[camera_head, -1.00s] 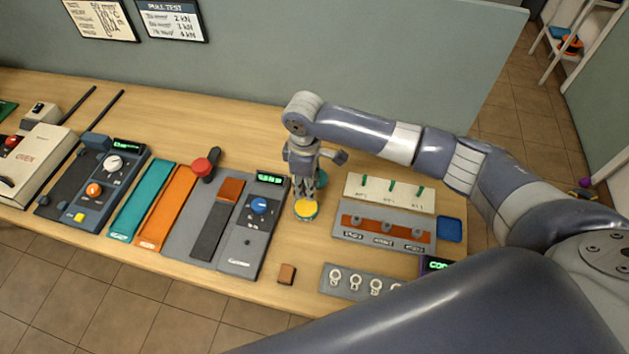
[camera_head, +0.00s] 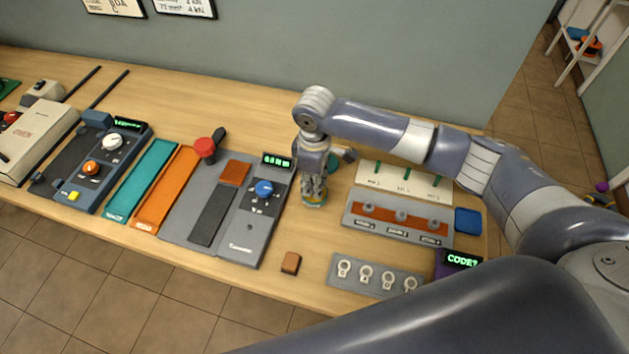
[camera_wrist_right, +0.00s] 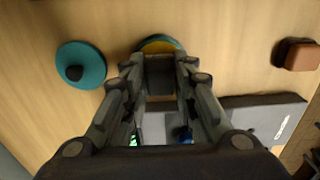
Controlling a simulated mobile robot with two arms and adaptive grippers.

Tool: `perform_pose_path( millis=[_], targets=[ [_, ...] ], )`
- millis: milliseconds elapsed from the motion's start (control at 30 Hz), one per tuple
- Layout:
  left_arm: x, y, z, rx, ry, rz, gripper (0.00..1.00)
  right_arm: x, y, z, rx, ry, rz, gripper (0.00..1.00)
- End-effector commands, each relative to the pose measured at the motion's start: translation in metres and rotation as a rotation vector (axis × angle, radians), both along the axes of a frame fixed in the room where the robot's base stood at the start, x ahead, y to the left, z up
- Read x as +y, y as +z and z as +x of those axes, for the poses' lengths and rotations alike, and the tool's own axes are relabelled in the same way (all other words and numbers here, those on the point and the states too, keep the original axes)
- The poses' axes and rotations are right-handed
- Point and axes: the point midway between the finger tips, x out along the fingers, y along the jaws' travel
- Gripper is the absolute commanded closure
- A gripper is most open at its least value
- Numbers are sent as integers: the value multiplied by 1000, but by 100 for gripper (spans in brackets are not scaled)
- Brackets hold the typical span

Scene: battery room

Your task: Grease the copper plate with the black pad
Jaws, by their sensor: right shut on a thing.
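My right gripper (camera_head: 313,190) points straight down and is shut on a dark pad (camera_wrist_right: 160,75), which shows between the fingers in the right wrist view. The pad is at a round yellow tin (camera_head: 314,203) with a teal side. The tin's yellow top shows just past the pad in the right wrist view (camera_wrist_right: 158,46); I cannot tell how firmly they touch. My left gripper is not in view.
A teal lid with a black knob (camera_wrist_right: 80,66) lies beside the tin. A small brown block (camera_head: 290,263) sits near the front edge. A grey device with a blue knob (camera_head: 242,225) stands left. A white board (camera_head: 405,178) and blue tray (camera_head: 467,221) are right.

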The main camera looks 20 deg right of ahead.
Motion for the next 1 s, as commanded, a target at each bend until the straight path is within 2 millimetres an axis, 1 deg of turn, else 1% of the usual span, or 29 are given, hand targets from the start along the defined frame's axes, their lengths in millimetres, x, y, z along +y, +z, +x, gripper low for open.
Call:
perform_pose_path(
  millis=[533, 1000],
  targets=[
    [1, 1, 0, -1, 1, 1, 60, 0, 1, 0, 0, 0, 0, 93],
    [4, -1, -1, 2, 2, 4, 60, 0, -4, 0, 0, -1, 0, 93]
  ],
)
